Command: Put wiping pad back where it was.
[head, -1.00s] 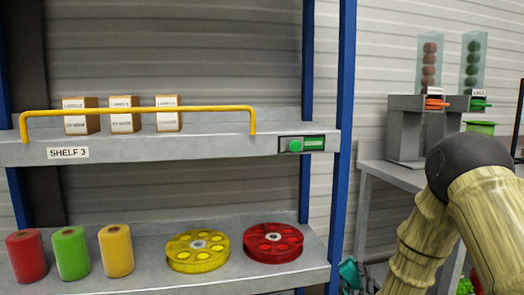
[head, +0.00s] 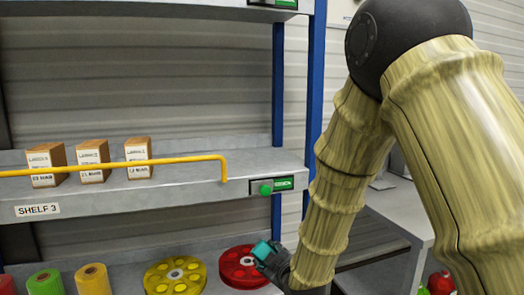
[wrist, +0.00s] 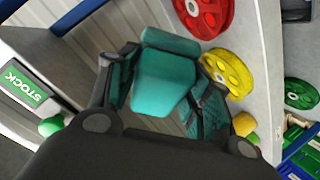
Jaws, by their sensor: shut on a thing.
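My gripper (wrist: 165,98) is shut on a teal wiping pad (wrist: 163,66), which sits between its two dark fingers in the wrist view. In the head view my gripper (head: 274,261) is low, in front of the right end of the lower shelf, and partly overlaps the red reel there. The pad (head: 262,249) shows as a small teal patch at its tip. Whether the pad touches anything but the fingers cannot be told.
A rack shelf marked SHELF 3 (head: 38,210) carries several small boxes behind a yellow rail (head: 195,159). A green knob (head: 265,189) is at its right end. Below are coloured rolls (head: 93,279), a yellow reel (head: 175,276) and a red reel (head: 235,268).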

